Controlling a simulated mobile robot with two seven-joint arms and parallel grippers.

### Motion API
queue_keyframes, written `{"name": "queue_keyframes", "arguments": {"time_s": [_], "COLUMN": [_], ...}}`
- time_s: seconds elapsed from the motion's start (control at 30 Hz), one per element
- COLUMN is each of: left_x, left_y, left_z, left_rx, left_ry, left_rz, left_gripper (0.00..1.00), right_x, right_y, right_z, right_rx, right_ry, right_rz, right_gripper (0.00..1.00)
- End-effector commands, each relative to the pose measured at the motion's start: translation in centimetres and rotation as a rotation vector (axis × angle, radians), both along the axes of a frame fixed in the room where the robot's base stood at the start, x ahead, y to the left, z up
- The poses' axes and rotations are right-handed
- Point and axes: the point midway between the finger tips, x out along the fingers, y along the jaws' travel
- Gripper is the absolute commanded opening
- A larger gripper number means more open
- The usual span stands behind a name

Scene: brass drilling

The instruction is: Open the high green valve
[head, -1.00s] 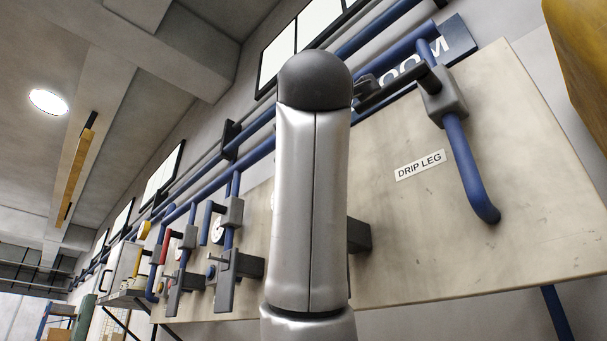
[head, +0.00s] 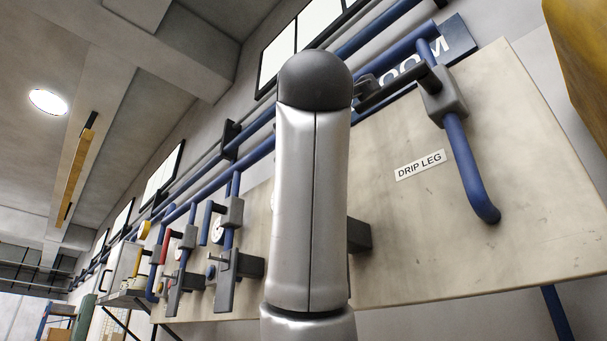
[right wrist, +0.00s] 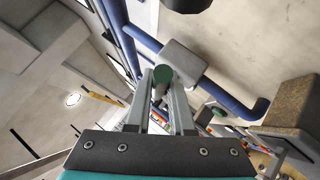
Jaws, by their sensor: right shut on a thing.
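In the right wrist view, a round green handle end (right wrist: 162,74) sits between the fingertips of my right gripper (right wrist: 162,84), which is shut on it. Beside it is a grey valve block (right wrist: 170,58) on a blue pipe (right wrist: 228,98). Whether the handle has turned cannot be told. In the head view my own arm stands upright in the middle and hides this valve and my right gripper. My left gripper is in neither view.
In the head view a pale board (head: 460,250) carries a "DRIP LEG" label (head: 420,165) and a grey valve with black lever (head: 442,97) on blue pipe. Further left are several valves, one with a red handle (head: 167,245). A yellow object (head: 582,55) hangs top right.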

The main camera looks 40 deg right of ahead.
Motion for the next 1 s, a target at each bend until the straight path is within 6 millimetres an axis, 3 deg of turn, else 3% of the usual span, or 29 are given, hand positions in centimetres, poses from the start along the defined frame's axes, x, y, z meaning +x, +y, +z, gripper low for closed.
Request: {"name": "queue_keyframes", "arguments": {"time_s": [0.47,0.8,1.0], "left_x": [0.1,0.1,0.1], "left_y": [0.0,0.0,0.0], "left_z": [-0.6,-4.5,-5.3], "left_rx": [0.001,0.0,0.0], "left_ry": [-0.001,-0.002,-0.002], "left_rz": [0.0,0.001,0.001], "left_gripper": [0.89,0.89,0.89], "right_x": [0.0,0.3,0.6], "right_y": [0.0,-0.1,0.0], "right_z": [-0.3,-2.2,-2.6], "right_rx": [0.0,0.021,0.034], "right_ry": [-0.024,-0.283,-0.435], "right_rz": [-0.003,-0.005,-0.004], "right_gripper": [0.0,0.0,0.0]}}
